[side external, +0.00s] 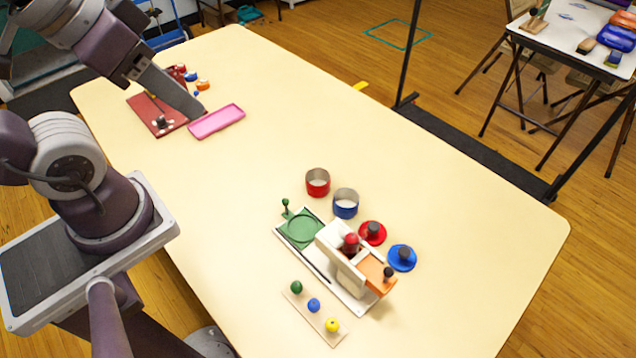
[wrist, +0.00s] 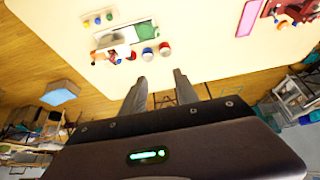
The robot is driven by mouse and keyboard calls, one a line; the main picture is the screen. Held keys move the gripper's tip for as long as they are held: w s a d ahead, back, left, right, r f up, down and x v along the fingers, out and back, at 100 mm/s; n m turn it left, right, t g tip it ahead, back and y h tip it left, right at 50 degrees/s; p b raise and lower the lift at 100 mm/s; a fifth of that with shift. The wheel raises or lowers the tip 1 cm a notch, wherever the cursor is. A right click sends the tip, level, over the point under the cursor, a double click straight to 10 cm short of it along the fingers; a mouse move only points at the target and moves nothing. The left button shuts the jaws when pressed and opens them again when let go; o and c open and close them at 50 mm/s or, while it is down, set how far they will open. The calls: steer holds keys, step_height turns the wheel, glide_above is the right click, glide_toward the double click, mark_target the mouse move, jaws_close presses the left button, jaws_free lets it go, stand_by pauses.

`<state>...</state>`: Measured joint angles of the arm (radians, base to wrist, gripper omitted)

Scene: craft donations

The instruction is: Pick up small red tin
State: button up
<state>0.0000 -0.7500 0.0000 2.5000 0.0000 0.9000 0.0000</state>
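The small red tin (side external: 317,183) is an open round can standing upright on the cream table, beside a blue tin (side external: 345,204). The red tin (wrist: 165,49) and blue tin (wrist: 148,56) also show small in the wrist view, beyond the fingertips. My gripper (wrist: 160,82) is open, its two fingers apart with nothing between them. It is well away from the red tin. In the side view my arm is at the upper left, and I cannot clearly make out the fingers there.
A white and green toy stand (side external: 302,228), red lid (side external: 372,232) and blue lid (side external: 402,257) are near the tins. A knob board (side external: 314,313) lies in front. A pink tray (side external: 216,121) and dark red board (side external: 145,108) lie at the far left. The table's middle is clear.

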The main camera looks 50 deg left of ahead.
steer(key=o, duration=0.9)
